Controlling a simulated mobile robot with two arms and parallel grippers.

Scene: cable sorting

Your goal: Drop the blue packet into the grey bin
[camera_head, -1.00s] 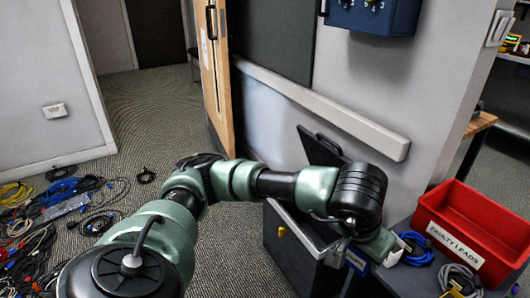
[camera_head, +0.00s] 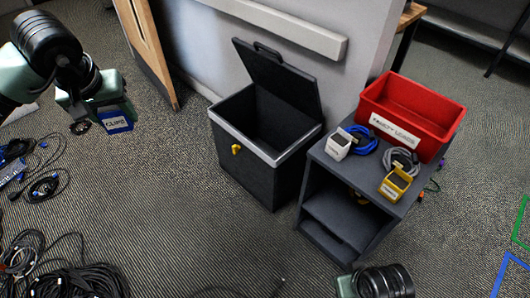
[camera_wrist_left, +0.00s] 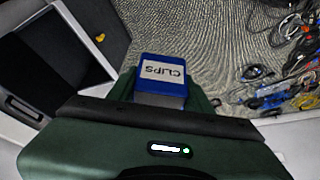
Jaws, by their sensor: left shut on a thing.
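The blue packet (camera_head: 117,123) has a white label reading CLIPS. My left gripper (camera_head: 104,112) is shut on it and holds it in the air at the upper left, well to the left of the bin in the head view. In the left wrist view the packet (camera_wrist_left: 161,74) sits between the fingers of the gripper (camera_wrist_left: 163,92). The grey bin (camera_head: 245,170) stands on the floor against the wall, its dark lid (camera_head: 278,78) raised and its mouth open. It also shows in the left wrist view (camera_wrist_left: 88,16), at upper left.
A dark shelf unit (camera_head: 338,218) right of the bin holds a red tray (camera_head: 412,112), a white box (camera_head: 339,145), a yellow box (camera_head: 396,184) and coiled cables. Cable heaps (camera_head: 70,282) lie on the floor at left. The floor between them and the bin is clear.

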